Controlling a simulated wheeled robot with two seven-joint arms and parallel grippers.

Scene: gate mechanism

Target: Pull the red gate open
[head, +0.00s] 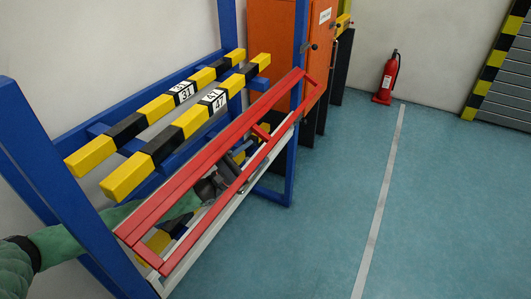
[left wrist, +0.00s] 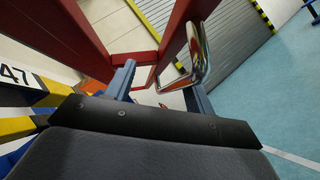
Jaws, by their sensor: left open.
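The red gate (head: 188,178) is a long rectangular frame of red bars along the front of a blue rack. Its red bars also fill the top of the left wrist view (left wrist: 178,38). A shiny metal handle (left wrist: 199,60) shows there, close to my right-hand finger and partly overlapping it. My left gripper (head: 240,152) is in the head view, partly hidden behind the gate's bars, with the arm coming in from the left. In the left wrist view its two fingers (left wrist: 160,82) are apart. I cannot tell whether a finger touches the handle. My right gripper is not in view.
Yellow-and-black beams (head: 186,128) with number labels lie on the blue rack (head: 47,165) above my left arm. An orange cabinet (head: 270,45) stands behind. A red fire extinguisher (head: 387,80) stands by the wall. The teal floor (head: 440,200) right of the gate is clear.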

